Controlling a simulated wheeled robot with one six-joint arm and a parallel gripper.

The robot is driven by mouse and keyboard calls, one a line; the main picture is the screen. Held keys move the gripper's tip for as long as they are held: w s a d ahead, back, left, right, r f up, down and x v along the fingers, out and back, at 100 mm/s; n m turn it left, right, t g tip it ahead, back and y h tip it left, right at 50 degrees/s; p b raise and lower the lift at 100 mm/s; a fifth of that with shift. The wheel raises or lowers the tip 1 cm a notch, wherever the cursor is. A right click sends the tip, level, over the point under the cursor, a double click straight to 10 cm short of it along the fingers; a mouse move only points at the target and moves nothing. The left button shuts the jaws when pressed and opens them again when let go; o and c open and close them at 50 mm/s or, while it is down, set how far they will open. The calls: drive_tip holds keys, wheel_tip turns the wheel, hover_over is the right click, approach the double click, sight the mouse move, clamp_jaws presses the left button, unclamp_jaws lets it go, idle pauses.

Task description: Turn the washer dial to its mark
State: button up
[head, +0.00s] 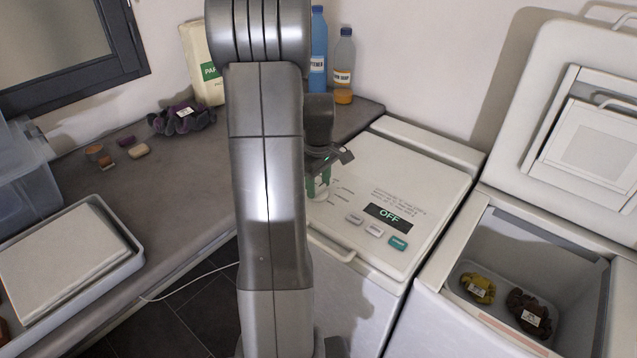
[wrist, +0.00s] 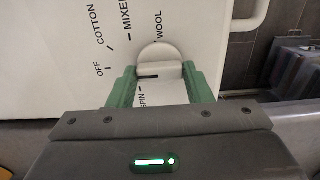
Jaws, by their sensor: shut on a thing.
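The dial (wrist: 160,52) is a round white knob with a raised grip bar and a short black line on the bar's left part. It sits on the closed machine's white top (head: 400,165). Printed around it are OFF, COTTON, MIXED, WOOL and SPIN, with tick marks. In the wrist view the black line points left; which label it lines up with I cannot tell. My gripper (wrist: 158,78) has its green fingers shut on the dial's bar from both sides. In the head view my gripper (head: 319,181) is over the dial, mostly hiding it. The display (head: 388,217) reads OFF.
Buttons (head: 374,230) and a lid handle (head: 331,247) lie near the dial. At right, an open machine (head: 480,227) holds a yellow and a dark cloth. The left counter (head: 190,185) carries a tray, bottles, a carton and small items.

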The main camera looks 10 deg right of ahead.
sight(318, 187)
drive_tip(key=o, duration=1)
wheel_tip(318, 187, up, 14)
drive_tip(key=shift+f, duration=0.1)
wheel_tip(318, 187, down, 14)
drive_tip(key=shift+r, duration=0.1)
idle(0.6)
